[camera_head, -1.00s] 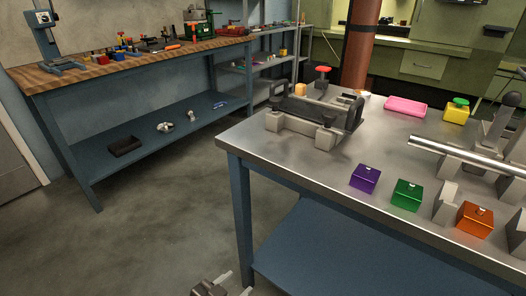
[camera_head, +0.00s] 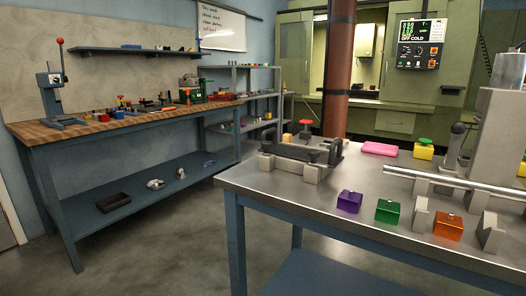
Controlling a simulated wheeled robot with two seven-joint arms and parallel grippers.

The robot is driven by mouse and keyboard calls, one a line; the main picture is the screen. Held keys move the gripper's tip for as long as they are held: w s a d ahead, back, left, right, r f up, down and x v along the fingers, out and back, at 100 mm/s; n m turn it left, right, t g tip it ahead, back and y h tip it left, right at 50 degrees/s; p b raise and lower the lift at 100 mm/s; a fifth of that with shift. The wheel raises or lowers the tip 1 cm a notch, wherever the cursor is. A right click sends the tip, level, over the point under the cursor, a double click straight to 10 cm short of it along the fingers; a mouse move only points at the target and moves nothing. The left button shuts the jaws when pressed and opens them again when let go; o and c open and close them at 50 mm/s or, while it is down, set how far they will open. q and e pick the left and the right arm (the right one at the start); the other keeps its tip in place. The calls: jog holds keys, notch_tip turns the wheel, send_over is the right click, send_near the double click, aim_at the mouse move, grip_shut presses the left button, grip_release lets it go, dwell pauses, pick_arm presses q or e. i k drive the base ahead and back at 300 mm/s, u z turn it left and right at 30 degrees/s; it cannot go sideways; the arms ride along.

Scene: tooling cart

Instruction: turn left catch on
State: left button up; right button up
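No catch is plainly recognisable in this view. A grey and black fixture (camera_head: 300,152) stands on the near metal table at centre. It has a dark bar across it, upright dark handles at its left and right ends, and light grey blocks below. At the right, a dark-knobbed grey lever (camera_head: 454,145) stands behind a horizontal metal rod (camera_head: 440,179) resting on grey blocks. Neither of my grippers is in view.
Purple (camera_head: 349,202), green (camera_head: 388,211) and orange (camera_head: 447,224) blocks sit near the front edge of the metal table (camera_head: 290,199). A pink block (camera_head: 379,149) lies behind. A wooden-topped workbench (camera_head: 70,130) stands left, with open floor between. A screen panel (camera_head: 421,44) hangs behind.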

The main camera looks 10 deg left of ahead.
aim_at(266, 145)
jog(key=u, duration=0.05)
jog(key=k, duration=0.15)
jog(key=z, duration=0.7)
jog(key=i, duration=0.7)
